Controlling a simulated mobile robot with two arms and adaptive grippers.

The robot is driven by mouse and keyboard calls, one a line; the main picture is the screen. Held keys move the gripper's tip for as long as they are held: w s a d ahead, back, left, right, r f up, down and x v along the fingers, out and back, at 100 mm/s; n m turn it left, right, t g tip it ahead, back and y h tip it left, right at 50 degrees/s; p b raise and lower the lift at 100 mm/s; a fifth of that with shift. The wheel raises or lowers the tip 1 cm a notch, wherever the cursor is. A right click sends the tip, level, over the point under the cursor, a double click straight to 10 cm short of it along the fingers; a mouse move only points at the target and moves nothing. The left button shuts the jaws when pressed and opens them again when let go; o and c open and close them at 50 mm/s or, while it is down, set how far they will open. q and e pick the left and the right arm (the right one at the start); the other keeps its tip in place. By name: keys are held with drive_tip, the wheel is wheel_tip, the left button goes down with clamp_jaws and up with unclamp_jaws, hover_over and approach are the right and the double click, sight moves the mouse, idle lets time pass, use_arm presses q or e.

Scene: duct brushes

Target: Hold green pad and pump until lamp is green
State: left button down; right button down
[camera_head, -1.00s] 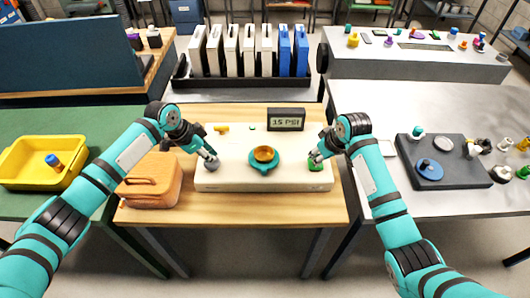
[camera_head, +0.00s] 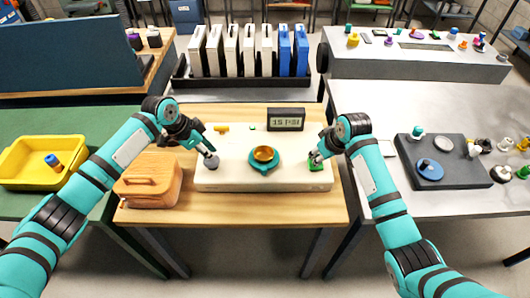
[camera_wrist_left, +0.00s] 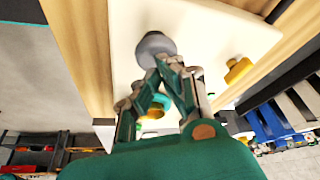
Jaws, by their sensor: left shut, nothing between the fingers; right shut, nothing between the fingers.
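A white panel box (camera_head: 225,180) lies on the wooden table. The green pad (camera_head: 316,166) is at its right end, with my right gripper (camera_head: 316,156) shut at it, seemingly touching its top. A round grey knob, apparently the pump (camera_head: 211,161), is at the left end; it also shows in the left wrist view (camera_wrist_left: 155,45). My left gripper (camera_head: 207,151) is shut and empty just over the knob; I cannot tell whether it touches. A small green spot, perhaps the lamp (camera_head: 252,127), is near the back edge. The dark display (camera_head: 286,119) appears to read 15 PSI.
A teal part with an orange cup (camera_head: 264,159) stands mid-panel between my grippers. A yellow piece (camera_head: 221,127) sits at the back left. An orange case (camera_head: 150,182) is close to the left arm. A rack of white and blue slabs (camera_head: 245,75) stands behind.

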use_arm(q)
drive_tip(key=shift+r, duration=0.15)
wheel_tip(320, 180, up, 7)
idle(0.8)
use_arm(e)
wheel_tip(320, 180, up, 7)
idle(0.8)
